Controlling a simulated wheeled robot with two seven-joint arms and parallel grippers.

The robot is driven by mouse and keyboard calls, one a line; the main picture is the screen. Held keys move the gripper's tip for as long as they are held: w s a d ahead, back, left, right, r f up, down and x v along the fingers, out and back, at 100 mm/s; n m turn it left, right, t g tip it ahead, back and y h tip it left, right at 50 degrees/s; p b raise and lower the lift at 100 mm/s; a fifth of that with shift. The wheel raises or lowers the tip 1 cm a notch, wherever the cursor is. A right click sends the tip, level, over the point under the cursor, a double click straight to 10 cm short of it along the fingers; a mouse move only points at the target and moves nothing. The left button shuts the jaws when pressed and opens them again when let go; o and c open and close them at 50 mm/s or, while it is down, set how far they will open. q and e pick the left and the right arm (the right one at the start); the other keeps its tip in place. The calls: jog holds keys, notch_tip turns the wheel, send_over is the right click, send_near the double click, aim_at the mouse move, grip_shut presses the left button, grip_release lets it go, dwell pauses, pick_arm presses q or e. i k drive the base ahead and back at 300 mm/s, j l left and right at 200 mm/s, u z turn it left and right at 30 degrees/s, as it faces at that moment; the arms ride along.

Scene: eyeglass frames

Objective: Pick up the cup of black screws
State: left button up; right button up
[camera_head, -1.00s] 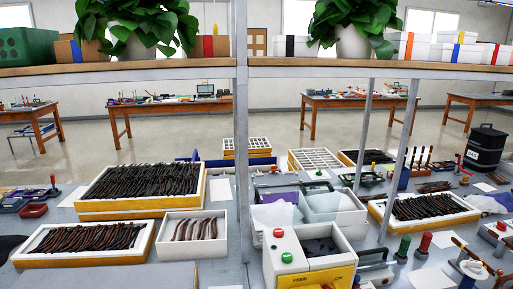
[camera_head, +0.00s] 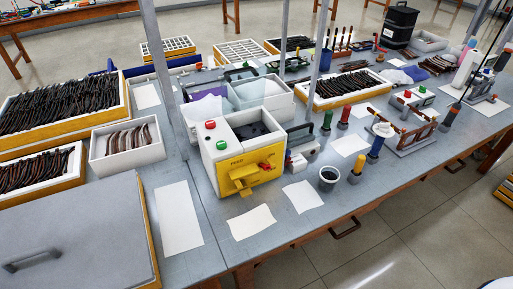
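Neither of my grippers shows in the head view.
White paper sheets (camera_head: 303,196) lie left of the cup. Green (camera_head: 327,121) and red-handled (camera_head: 344,115) tools stand behind it. Grey shelf posts (camera_head: 318,70) rise from the bench. A tray of dark frame parts (camera_head: 340,90) is farther back.

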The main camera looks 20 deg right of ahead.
aim_at(329, 175)
jog(key=z, duration=1.2)
